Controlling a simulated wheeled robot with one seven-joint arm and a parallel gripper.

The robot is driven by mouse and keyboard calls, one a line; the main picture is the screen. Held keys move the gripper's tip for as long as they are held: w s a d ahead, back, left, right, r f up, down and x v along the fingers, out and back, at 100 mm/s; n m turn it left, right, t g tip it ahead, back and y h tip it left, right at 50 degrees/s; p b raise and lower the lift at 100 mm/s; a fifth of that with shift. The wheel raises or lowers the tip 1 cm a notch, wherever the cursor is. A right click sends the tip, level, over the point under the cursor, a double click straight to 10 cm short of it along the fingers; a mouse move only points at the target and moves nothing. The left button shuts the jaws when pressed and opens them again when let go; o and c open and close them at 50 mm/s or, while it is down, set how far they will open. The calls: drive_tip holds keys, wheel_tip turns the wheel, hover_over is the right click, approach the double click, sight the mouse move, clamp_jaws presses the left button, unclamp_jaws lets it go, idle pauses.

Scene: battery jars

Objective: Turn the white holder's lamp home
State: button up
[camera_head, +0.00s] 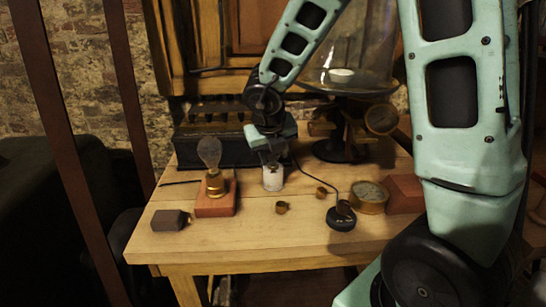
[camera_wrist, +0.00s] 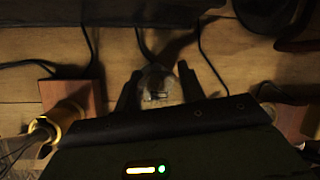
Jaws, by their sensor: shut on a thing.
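The white holder (camera_head: 272,180) stands upright on the wooden table, near the middle. My gripper (camera_head: 272,161) reaches down directly over it, with the fingers at its top. In the wrist view, my gripper (camera_wrist: 158,88) has a pale, glassy lamp (camera_wrist: 156,80) between its two dark fingers, and it is shut on it. The lamp is mostly hidden by the fingers in the head view. I cannot tell how deep the lamp sits in the holder.
A clear bulb (camera_head: 210,151) stands in a brass socket on a red-brown block (camera_head: 215,206) left of the holder. A dark battery box (camera_head: 215,150) is behind. Small brass pieces (camera_head: 282,208), a black knob (camera_head: 341,220) and a round brass gauge (camera_head: 369,195) lie right and in front.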

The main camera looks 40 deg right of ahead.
drive_tip(key=shift+m, duration=0.3)
drive_tip(key=o, duration=1.2)
drive_tip(key=shift+c, duration=0.2)
